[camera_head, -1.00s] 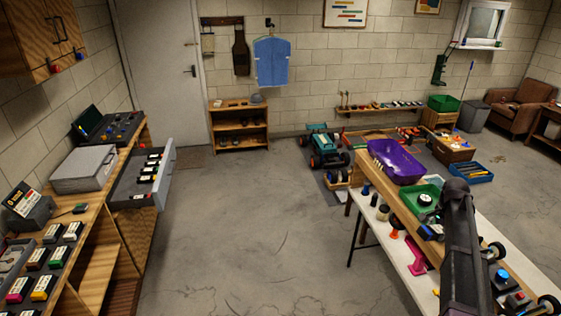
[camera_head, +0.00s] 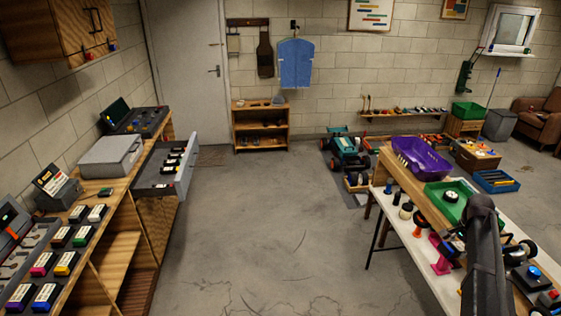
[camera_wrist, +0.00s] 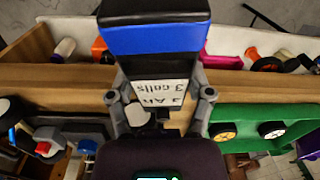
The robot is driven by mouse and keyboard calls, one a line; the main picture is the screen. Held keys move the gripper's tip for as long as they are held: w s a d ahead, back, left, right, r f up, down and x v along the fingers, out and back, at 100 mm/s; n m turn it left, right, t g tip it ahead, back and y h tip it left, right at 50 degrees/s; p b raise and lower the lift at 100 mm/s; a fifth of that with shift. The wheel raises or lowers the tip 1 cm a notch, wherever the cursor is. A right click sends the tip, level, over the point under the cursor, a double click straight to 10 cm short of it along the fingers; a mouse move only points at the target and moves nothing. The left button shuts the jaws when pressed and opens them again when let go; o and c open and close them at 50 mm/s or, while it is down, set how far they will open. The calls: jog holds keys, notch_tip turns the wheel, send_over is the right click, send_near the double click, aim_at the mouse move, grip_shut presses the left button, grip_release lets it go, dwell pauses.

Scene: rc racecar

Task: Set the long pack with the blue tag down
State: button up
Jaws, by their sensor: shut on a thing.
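The long pack with the blue tag (camera_wrist: 153,43) is in my gripper (camera_wrist: 160,100) in the wrist view. It is black with a blue band and a white label with printed text that includes "3 cells". The gripper fingers lie on both sides of the label end, shut on the pack. The pack is held above the wooden ledge of the workbench. In the head view my arm hides the gripper and the pack.
The white-topped workbench (camera_head: 398,229) at right carries a purple bin (camera_head: 421,158), a green tray (camera_head: 446,203) and loose wheels. At left, a wooden counter holds several packs (camera_head: 62,237), a grey case (camera_head: 112,156) and an open drawer (camera_head: 176,164). The floor between is clear.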

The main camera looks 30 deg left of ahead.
jog(key=shift+s+f+b, duration=0.1)
jog(key=shift+f+b, duration=2.05)
jog(key=shift+f, duration=0.55)
jog(key=shift+r, duration=0.1)
